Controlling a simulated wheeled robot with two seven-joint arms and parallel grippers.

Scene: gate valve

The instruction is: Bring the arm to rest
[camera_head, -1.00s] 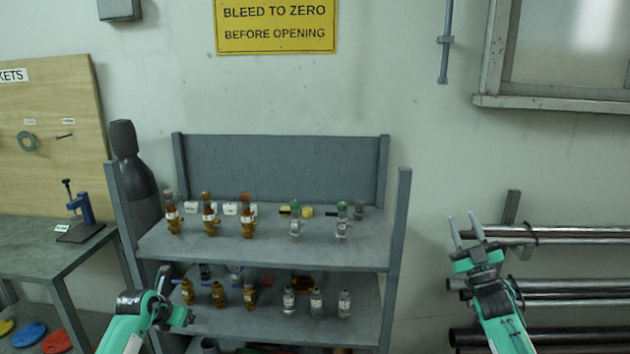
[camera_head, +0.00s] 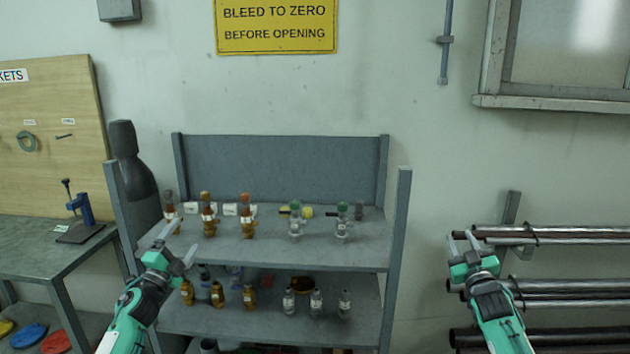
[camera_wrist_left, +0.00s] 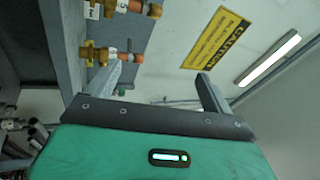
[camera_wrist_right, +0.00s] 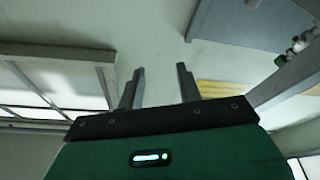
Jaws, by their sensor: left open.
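My left gripper (camera_head: 176,247) is raised in front of the left end of the grey shelf unit, fingers up, apart and empty. In the left wrist view its fingers (camera_wrist_left: 160,85) stand apart, with brass valves (camera_wrist_left: 100,55) beyond the left finger. My right gripper (camera_head: 464,243) is at the right, in front of the pipe rack, fingers up. Its fingers (camera_wrist_right: 160,85) are apart with only bare wall between them in the right wrist view. Neither gripper holds anything.
The shelf unit (camera_head: 270,312) bears brass valves (camera_head: 209,215) and silver valves (camera_head: 295,220) on two levels. Steel pipes (camera_head: 580,235) lie on a rack at the right. A workbench (camera_head: 40,250) stands at the left. Open space lies between the shelf and my right arm.

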